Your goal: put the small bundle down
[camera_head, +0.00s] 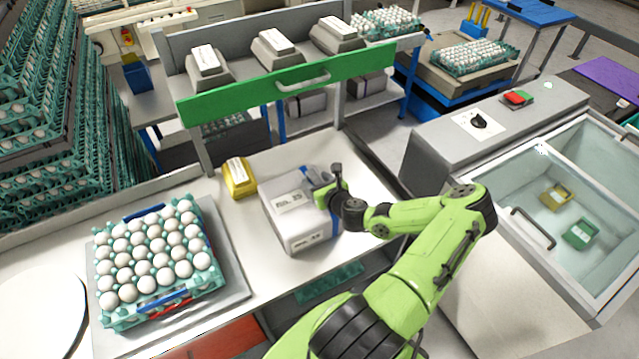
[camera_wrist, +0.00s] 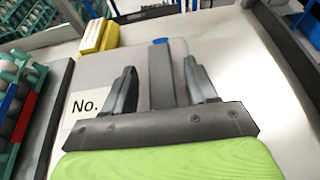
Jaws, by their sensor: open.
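A grey block-shaped bundle (camera_head: 292,232) with white "No." labels stands on the pale worktop (camera_head: 250,262), its base on the surface. In the wrist view, the bundle (camera_wrist: 98,72) lies under and beyond my fingers. My gripper (camera_head: 324,188) is at the bundle's upper right edge. In the wrist view, my gripper (camera_wrist: 160,70) has its fingers apart, with a dark grey strip with a blue end showing between them. I cannot tell whether the fingers touch the bundle.
A yellow carton (camera_head: 239,178) stands behind the bundle. An egg tray (camera_head: 112,318) full of white eggs sits at left on a grey plate. A green-fronted shelf (camera_head: 235,103) stands behind. A glass-topped chest (camera_head: 505,262) is at right.

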